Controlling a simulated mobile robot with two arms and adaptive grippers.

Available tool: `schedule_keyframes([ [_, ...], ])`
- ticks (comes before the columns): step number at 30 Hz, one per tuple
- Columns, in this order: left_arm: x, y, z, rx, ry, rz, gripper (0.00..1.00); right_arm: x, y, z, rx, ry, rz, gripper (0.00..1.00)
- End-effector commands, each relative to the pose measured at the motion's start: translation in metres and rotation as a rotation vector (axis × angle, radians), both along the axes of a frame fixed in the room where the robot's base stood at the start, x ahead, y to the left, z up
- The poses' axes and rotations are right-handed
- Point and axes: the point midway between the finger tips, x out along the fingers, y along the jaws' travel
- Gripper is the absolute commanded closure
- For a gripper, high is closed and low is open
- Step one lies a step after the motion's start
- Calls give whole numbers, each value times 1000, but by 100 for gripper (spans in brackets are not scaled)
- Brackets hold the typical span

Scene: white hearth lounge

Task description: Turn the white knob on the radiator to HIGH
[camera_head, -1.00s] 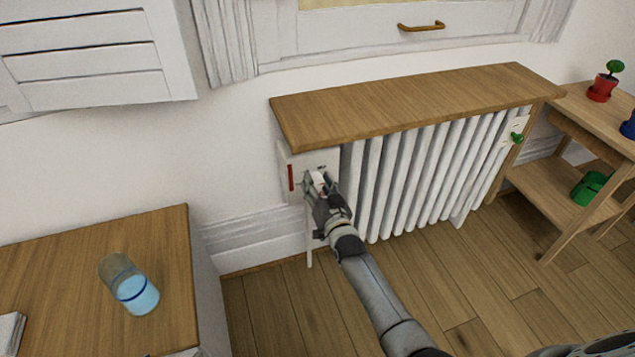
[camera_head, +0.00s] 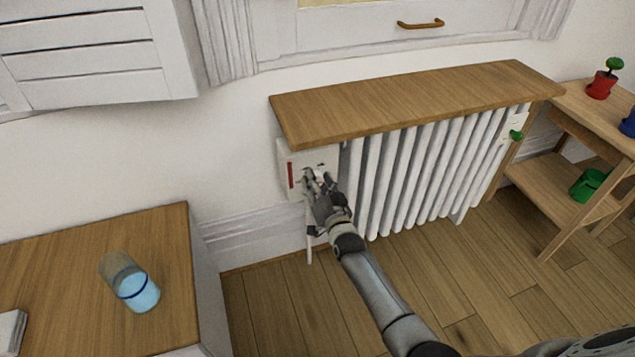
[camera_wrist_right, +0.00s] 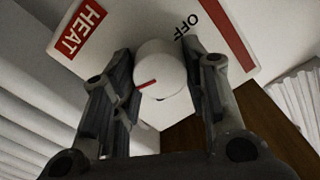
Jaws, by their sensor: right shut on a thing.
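The white knob (camera_wrist_right: 160,70) sits between the fingers of my right gripper (camera_wrist_right: 162,88) in the wrist view. The gripper is shut on the knob, a finger on each side. A red pointer line on the knob aims down-left in that view, away from the OFF mark (camera_wrist_right: 187,27). The white panel (camera_wrist_right: 130,25) behind it has a red HEAT label and a red stripe. In the head view, my right gripper (camera_head: 318,180) covers most of the knob at the left end of the radiator (camera_head: 420,180). I see no HIGH mark. My left gripper is not in view.
A wooden shelf (camera_head: 410,95) overhangs the radiator. A green knob (camera_head: 516,136) is at its right end. A table (camera_head: 60,250) with a glass of blue liquid (camera_head: 135,285) stands at left. A wooden stand (camera_head: 555,180) is at right.

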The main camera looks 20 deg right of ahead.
Motion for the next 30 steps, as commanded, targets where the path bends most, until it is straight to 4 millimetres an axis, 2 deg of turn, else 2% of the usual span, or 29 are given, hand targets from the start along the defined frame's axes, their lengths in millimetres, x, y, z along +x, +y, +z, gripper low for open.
schedule_keyframes([
  [1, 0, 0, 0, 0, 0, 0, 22, -1, 1, -2, 4, 5, 2, 58],
  [6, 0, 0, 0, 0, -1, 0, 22, 0, 1, -1, 3, 3, 1, 37],
  [19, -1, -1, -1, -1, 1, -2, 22, -5, 0, -1, 1, 1, 0, 37],
  [23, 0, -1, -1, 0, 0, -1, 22, -18, 0, -1, 1, 1, 0, 37],
  [30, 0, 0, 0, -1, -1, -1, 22, -58, -2, -2, 2, 2, 0, 37],
])
